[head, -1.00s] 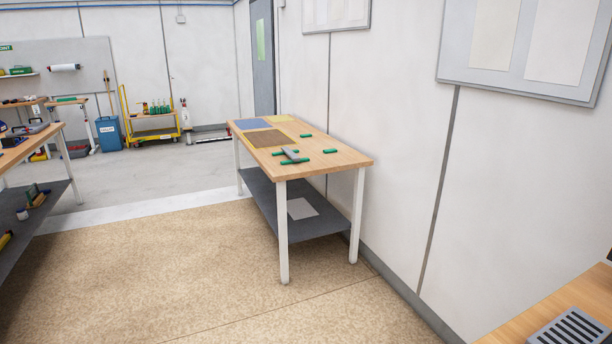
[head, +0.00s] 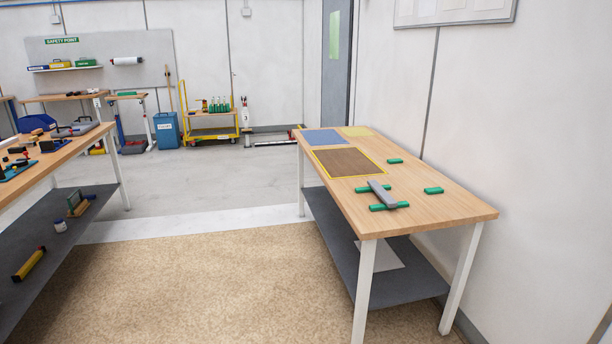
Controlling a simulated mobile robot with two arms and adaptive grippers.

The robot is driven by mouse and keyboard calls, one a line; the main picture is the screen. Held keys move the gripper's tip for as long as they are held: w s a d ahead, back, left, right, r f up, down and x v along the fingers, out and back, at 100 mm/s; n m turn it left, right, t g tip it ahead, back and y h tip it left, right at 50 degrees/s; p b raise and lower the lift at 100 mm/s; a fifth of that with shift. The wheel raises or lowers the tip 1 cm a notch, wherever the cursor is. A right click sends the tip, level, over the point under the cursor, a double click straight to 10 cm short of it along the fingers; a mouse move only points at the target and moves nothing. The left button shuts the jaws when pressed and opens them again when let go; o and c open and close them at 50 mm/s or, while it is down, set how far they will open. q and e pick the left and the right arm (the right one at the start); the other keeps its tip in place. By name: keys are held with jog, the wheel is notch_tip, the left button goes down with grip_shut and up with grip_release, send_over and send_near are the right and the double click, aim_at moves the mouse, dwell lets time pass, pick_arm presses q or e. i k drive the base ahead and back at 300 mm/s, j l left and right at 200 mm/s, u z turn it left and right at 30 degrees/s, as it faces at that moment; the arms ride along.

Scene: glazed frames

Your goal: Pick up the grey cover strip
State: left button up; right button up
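A grey strip (head: 382,194), which looks like the cover strip, lies on the wooden table (head: 440,212) at the right. It rests across green blocks (head: 389,207), near the table's front half. Neither of my grippers shows in the head view.
A brown mat with a yellow border (head: 348,162), a blue mat (head: 322,137) and a yellowish mat (head: 357,131) lie on the same table. Two more green pieces (head: 433,190) lie near the wall. A cluttered workbench (head: 62,152) stands left. The tan floor (head: 200,285) between is clear.

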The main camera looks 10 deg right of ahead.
aim_at(377, 189)
jog(key=i+z, duration=0.15)
jog(key=i, duration=0.3)
jog(key=i+j+z, duration=0.1)
jog(key=i, duration=0.35)
jog(key=i+j+z, duration=0.15)
jog(key=i, duration=0.3)
jog(key=i+j+z, duration=0.15)
jog(key=i, duration=0.3)
